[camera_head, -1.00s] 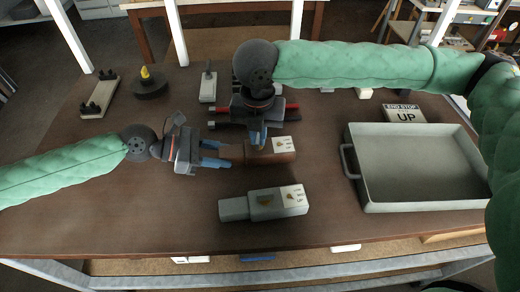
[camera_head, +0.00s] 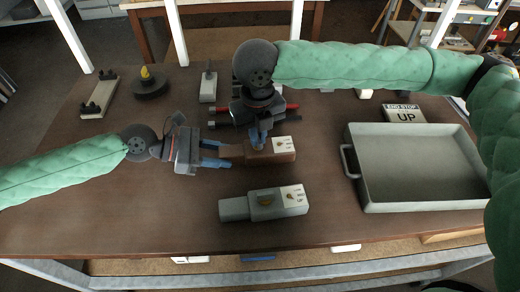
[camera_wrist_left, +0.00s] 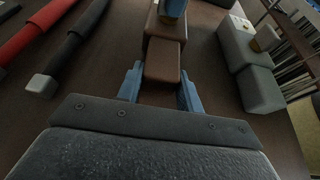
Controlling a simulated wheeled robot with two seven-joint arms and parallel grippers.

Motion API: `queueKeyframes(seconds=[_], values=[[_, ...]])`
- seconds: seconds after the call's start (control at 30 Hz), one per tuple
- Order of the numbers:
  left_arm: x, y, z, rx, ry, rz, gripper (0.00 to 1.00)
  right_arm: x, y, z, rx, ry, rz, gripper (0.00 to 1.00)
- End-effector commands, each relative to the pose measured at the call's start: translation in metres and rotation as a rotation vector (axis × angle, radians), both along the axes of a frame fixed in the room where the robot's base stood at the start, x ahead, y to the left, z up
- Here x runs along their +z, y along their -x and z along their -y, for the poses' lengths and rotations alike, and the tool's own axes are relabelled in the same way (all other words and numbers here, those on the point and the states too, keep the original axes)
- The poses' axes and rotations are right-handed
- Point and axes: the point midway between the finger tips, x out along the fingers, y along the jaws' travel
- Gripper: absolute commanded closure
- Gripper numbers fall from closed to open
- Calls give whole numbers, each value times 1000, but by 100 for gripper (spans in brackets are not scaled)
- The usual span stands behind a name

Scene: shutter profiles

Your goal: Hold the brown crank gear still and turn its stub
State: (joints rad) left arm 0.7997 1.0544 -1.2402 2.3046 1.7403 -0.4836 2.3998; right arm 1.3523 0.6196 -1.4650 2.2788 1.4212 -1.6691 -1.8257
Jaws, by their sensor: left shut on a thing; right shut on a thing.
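The brown crank gear (camera_head: 284,156) lies on the table in the middle of the head view, with a white label at its right end. My left gripper (camera_head: 215,155) comes in from the left and is shut on the narrow left end of the brown gear. In the left wrist view its blue fingers (camera_wrist_left: 160,88) sit on both sides of the brown gear's narrow end (camera_wrist_left: 163,62). My right gripper (camera_head: 258,144) points down from above and is shut on the stub on top of the gear. Its fingers hide the stub.
A grey crank gear (camera_head: 277,207) with a yellowish stub lies in front of the brown one. A grey tray (camera_head: 420,206) stands at the right, with an "UP" sign (camera_head: 405,114) behind it. Red and black handled tools (camera_head: 292,106) lie behind my right gripper.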

Motion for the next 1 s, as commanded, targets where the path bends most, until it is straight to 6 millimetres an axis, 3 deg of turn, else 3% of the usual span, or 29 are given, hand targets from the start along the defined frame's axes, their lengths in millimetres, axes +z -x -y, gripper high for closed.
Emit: queueKeyframes(seconds=[0.5,1.0], values=[[-1,0,0,-1,-1,-1,91,0,0,0,462,0,1,100],[-1,0,0,-1,-2,-1,91,0,-1,0,573,0,1,100]])
